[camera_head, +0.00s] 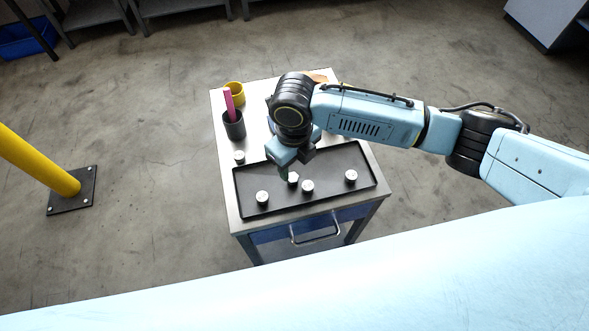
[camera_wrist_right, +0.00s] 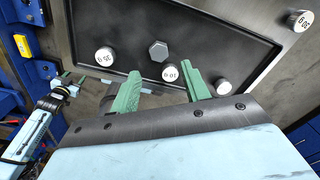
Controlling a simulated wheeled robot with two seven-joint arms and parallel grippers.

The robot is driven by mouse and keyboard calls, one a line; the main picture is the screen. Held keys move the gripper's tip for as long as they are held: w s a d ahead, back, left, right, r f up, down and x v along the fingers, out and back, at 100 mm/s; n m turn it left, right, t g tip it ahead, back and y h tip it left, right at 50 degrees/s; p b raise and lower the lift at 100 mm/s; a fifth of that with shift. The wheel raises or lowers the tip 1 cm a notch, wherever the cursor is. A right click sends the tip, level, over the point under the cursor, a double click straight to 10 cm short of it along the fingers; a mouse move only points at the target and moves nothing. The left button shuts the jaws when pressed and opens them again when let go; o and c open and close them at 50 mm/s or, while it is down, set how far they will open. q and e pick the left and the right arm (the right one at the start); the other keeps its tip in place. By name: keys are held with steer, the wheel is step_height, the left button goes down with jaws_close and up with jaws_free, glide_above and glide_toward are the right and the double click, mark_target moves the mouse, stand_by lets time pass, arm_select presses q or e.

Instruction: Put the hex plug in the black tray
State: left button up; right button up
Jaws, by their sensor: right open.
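The hex plug (camera_wrist_right: 158,50), a grey metal piece with a six-sided top, stands in the black tray (camera_wrist_right: 205,38) among round pale weights. In the head view the hex plug (camera_head: 293,178) is near the middle of the black tray (camera_head: 330,160), just below my right gripper (camera_head: 290,168). My right gripper (camera_wrist_right: 162,78) is open, its green fingers apart and pointing down over the tray, with nothing held between them. The plug appears clear of both fingers. My left gripper (camera_wrist_right: 68,78) shows only small in the wrist view; its jaws are too small to read.
Round weights (camera_head: 262,198), (camera_head: 307,186) and (camera_head: 350,176) sit in the tray close to the plug. Another weight (camera_head: 239,156) stands outside it. A dark cup (camera_head: 233,128) with a pink item and a yellow mug (camera_head: 235,90) stand farther back.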

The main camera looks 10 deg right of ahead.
mark_target(294, 179)
step_height(294, 179, up, 7)
steer(key=shift+p, duration=0.3)
steer(key=shift+f, duration=0.1)
